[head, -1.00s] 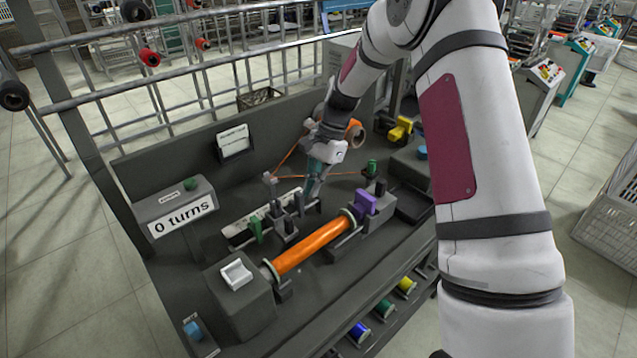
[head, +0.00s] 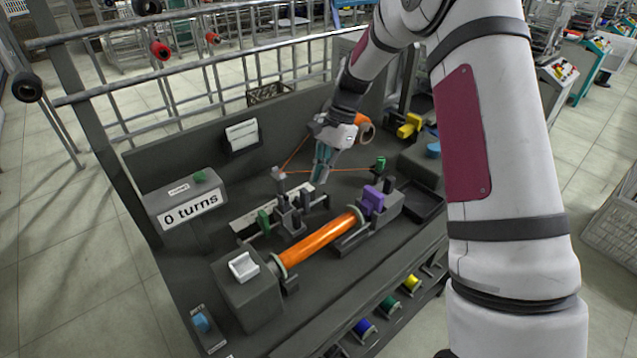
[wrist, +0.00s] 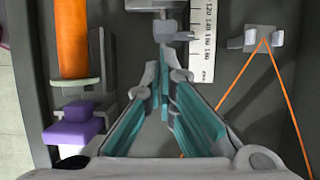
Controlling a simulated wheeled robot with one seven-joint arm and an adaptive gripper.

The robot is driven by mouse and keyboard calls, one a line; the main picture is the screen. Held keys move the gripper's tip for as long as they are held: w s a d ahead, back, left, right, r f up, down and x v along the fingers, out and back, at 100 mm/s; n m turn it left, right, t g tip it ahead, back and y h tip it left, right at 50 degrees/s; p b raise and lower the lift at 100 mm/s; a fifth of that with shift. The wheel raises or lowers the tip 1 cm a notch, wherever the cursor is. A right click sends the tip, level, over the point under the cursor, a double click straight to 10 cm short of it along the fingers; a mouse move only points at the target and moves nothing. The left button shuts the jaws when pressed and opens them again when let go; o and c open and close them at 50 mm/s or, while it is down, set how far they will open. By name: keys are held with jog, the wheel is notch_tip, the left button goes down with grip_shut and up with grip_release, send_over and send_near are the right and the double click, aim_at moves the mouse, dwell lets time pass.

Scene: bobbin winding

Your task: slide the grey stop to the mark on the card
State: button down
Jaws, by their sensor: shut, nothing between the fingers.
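What looks like the grey stop (wrist: 172,32) sits beside the white scale card (wrist: 203,42), just past my fingertips in the wrist view. In the head view the stop (head: 305,200) is among several dark grey upright pieces, and the card (head: 243,222) is partly covered by them. The card shows printed numbers in the wrist view; I cannot pick out the mark. My gripper (head: 320,180) is above the bench on the right of the stop. Its teal fingers (wrist: 164,70) are closed together and empty, with a small apparent gap to the stop.
An orange bobbin (head: 318,242) lies in front, with a purple block (head: 373,200) at its right end. Orange thread (head: 345,172) runs behind my gripper from a grey guide (wrist: 262,40). A box reads "0 turns" (head: 190,210).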

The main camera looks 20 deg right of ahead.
jog(key=v, duration=0.8)
jog(key=m+t+h+b, duration=0.55)
jog(key=m+h, duration=0.75)
jog(key=m, duration=0.5)
send_near(305, 201)
jog(key=b+x, duration=0.2)
jog(key=x, duration=0.3)
jog(key=shift+s+d+f, duration=0.1)
jog(key=shift+s+d, duration=0.05)
jog(key=shift+d, duration=0.15)
jog(key=shift+d, duration=0.1)
